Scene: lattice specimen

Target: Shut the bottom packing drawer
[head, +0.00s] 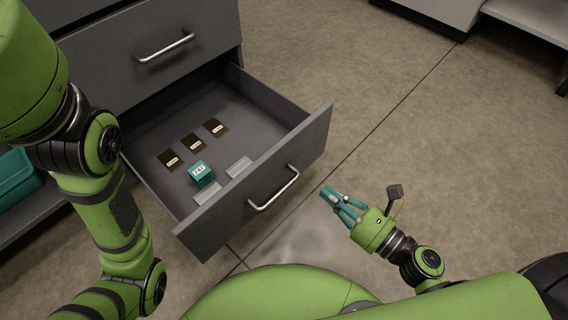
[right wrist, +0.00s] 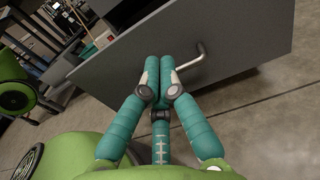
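The bottom packing drawer (head: 262,192) is pulled well out of the grey cabinet (head: 150,75) in the head view. Its front carries a metal bar handle (head: 274,190). In the right wrist view the drawer front (right wrist: 215,45) fills the upper middle, with the handle (right wrist: 190,62) just beyond the fingers. My right gripper (head: 328,194) is just outside the drawer front, to the right of the handle. Its teal fingers (right wrist: 161,72) are together and hold nothing. I cannot tell whether they touch the front. My left arm shows at the left; its gripper is out of view.
A teal cube with a number label (head: 201,173), three dark packets (head: 193,142) and two pale cards (head: 238,167) lie in the drawer. A shut drawer with its own handle (head: 165,46) is above. A teal bin (head: 18,180) is at the left. The floor at right is clear.

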